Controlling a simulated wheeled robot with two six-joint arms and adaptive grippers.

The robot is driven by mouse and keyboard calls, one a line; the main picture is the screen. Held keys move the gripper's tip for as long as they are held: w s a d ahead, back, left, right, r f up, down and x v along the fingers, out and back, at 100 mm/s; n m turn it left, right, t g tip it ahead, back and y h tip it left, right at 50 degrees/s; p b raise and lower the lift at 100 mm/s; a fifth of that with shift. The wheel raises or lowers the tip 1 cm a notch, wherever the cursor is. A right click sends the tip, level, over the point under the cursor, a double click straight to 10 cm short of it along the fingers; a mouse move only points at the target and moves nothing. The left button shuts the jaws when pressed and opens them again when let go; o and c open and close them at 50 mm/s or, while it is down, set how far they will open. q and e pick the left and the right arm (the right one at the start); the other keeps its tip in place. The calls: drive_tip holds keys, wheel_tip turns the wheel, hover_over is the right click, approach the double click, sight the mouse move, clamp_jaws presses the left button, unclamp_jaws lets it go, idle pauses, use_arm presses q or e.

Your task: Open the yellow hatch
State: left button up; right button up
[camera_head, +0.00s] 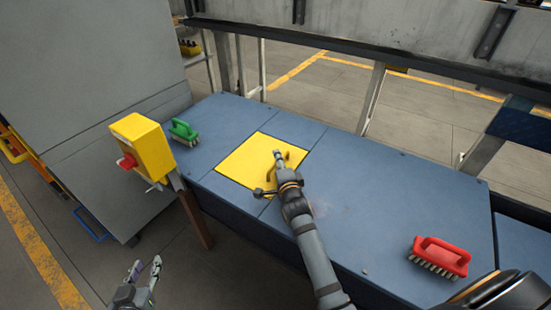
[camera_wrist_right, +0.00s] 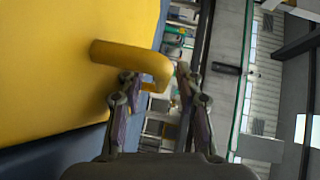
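The yellow hatch (camera_head: 245,160) lies flat and closed, level with the blue bench top. Its yellow handle (camera_wrist_right: 130,58) stands out from the hatch in the right wrist view and bends at its end. My right gripper (camera_head: 279,158) is over the right part of the hatch. In the wrist view its two fingers (camera_wrist_right: 158,84) are apart, with the bent end of the handle between their tips; firm contact is not visible. My left gripper (camera_head: 146,270) is open and empty at the lower left, away from the bench.
A green brush (camera_head: 184,132) lies left of the hatch and a red brush (camera_head: 440,256) lies at the bench's right. A yellow box with a red button (camera_head: 144,148) stands on a post at the bench's left front. A metal rail (camera_head: 370,58) runs behind the blue bench (camera_head: 400,205).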

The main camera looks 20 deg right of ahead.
drive_tip(key=shift+w, duration=0.1)
clamp_jaws()
idle(0.5)
